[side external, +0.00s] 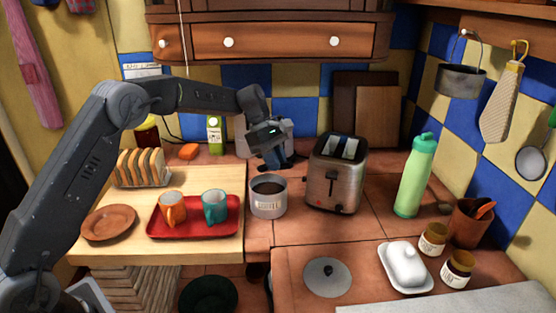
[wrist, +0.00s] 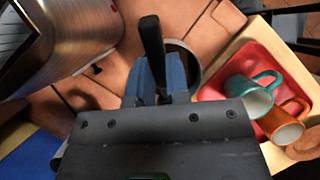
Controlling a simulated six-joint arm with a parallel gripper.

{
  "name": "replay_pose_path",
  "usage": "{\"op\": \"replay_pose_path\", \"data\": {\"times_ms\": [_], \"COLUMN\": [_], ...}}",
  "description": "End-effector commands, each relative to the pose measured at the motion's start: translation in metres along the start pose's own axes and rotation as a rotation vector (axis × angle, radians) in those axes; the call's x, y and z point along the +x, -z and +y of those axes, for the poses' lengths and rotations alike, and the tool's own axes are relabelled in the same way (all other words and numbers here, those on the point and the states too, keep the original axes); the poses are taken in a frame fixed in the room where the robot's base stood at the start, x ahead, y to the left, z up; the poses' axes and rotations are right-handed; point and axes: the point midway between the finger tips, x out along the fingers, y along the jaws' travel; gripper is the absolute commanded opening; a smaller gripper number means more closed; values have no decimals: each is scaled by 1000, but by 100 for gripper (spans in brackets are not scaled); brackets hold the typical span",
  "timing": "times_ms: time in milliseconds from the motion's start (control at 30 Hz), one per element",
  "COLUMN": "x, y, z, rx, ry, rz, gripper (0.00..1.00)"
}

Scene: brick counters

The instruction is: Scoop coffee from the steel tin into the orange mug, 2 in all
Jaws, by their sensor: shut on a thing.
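The steel tin (side external: 268,206) stands open on the counter with dark coffee inside; in the wrist view part of its rim (wrist: 194,66) shows behind my fingers. The orange mug (side external: 171,208) stands upright on the red tray, and also shows in the wrist view (wrist: 276,124). Its inside looks pale in the wrist view. My gripper (side external: 272,162) is above the tin, its blue fingers shut on a black handle (wrist: 152,38), seemingly the scoop's. The scoop's bowl is not visible, so I cannot tell whether it holds coffee.
A teal mug (side external: 214,207) stands right of the orange mug on the red tray (side external: 196,231). A toaster (side external: 335,180) stands close right of the tin. A toast rack (side external: 141,168) and a brown plate (side external: 109,223) are at left. A round lid (side external: 327,283) lies in front.

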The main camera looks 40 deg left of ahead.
Motion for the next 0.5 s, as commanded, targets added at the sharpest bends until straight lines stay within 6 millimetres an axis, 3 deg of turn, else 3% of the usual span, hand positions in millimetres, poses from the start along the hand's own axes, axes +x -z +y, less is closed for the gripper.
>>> {"op": "replay_pose_path", "data": {"times_ms": [233, 500], "x": [4, 25], "y": [22, 29], "z": [0, -1], "rx": [-6, -1], "ry": [0, 1], "rz": [-338, -319], "gripper": [0, 0]}}
